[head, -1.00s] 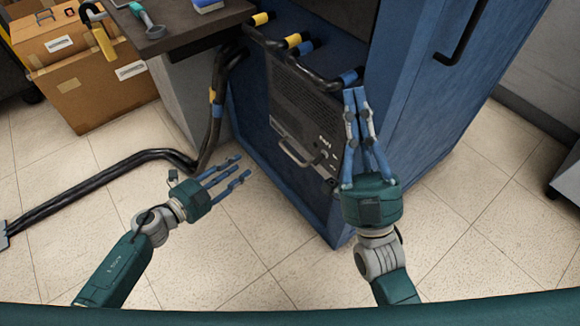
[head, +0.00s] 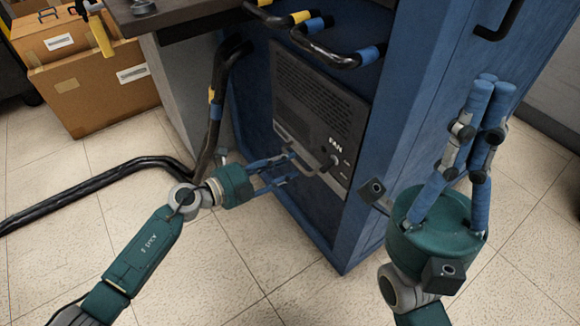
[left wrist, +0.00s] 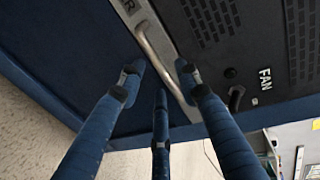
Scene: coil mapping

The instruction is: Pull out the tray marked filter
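A dark front panel (head: 318,108) in the lower part of the blue cabinet reads "FAN". A metal bar handle (left wrist: 150,45) runs along its lower edge, and a label ending in "ER" (left wrist: 127,5) shows beside it in the left wrist view; the rest of that word is cut off. My left gripper (head: 288,168) is at the handle, and its blue fingers (left wrist: 160,80) are spread on both sides of the bar, not closed. My right gripper (head: 485,95) is raised at the right, empty, with its fingers pointing up and close together; their opening is unclear.
Thick black hoses (head: 315,48) with yellow and blue ends cross the cabinet above the panel. Another hose (head: 110,180) runs down to the floor at left. Cardboard boxes (head: 95,90) and a dark tabletop (head: 180,18) are at upper left. Tiled floor is clear in front.

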